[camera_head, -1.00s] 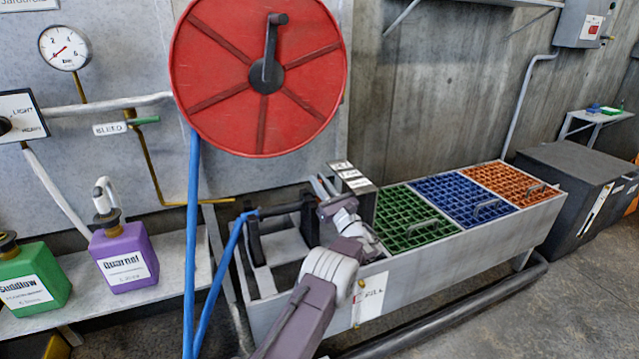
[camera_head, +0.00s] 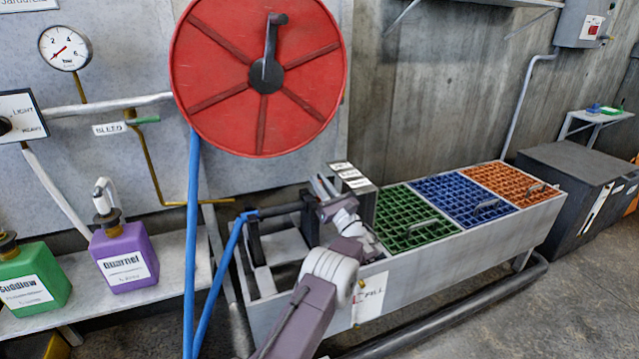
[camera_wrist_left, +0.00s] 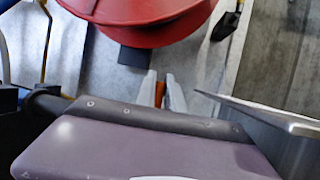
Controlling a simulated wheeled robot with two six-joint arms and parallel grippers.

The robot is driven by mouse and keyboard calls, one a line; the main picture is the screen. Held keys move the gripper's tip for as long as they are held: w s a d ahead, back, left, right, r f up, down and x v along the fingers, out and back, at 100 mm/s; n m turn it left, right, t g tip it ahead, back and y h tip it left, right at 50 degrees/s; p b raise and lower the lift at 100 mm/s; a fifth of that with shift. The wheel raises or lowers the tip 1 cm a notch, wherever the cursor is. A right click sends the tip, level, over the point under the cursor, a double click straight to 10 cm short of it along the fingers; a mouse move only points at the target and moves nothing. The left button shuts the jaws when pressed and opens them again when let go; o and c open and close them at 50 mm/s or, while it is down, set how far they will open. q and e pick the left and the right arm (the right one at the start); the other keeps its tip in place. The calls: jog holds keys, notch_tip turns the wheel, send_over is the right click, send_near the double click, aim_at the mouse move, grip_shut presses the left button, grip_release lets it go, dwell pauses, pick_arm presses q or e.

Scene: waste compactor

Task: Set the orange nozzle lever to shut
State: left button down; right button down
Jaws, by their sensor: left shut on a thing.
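The orange nozzle lever (camera_wrist_left: 160,94) shows as a small orange piece between the two grey fingers of my left gripper (camera_wrist_left: 162,92) in the left wrist view. The fingers are shut on it. In the head view the left gripper (camera_head: 325,195) is at the near end of the grey trough, beside a dark block with white labels (camera_head: 352,179). The lever is hidden there. A dark nozzle-like bar (camera_head: 283,209) runs from the end of the blue hose (camera_head: 222,268) towards the gripper. My right gripper is not in view.
A red hose reel (camera_head: 225,75) hangs above on the wall. The grey trough (camera_head: 470,240) carries green, blue and orange grates to the right. A shelf (camera_head: 160,305) with green and purple jugs stands at the left. In the wrist view a metal edge (camera_wrist_left: 265,112) lies close on the right.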

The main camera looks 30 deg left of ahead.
pick_arm(q)
jog(key=y+b, duration=0.1)
jog(key=b, duration=0.1)
jog(key=s+d+n+y+b, duration=0.1)
jog(key=b, duration=0.2)
jog(key=y+b, duration=0.2)
jog(key=b, duration=0.1)
jog(key=shift+s+d+f+n+t, duration=0.3)
jog(key=shift+s+d, duration=0.05)
jog(key=shift+d, duration=0.05)
jog(key=c, duration=1.4)
grip_release()
jog(key=shift+c, duration=0.2)
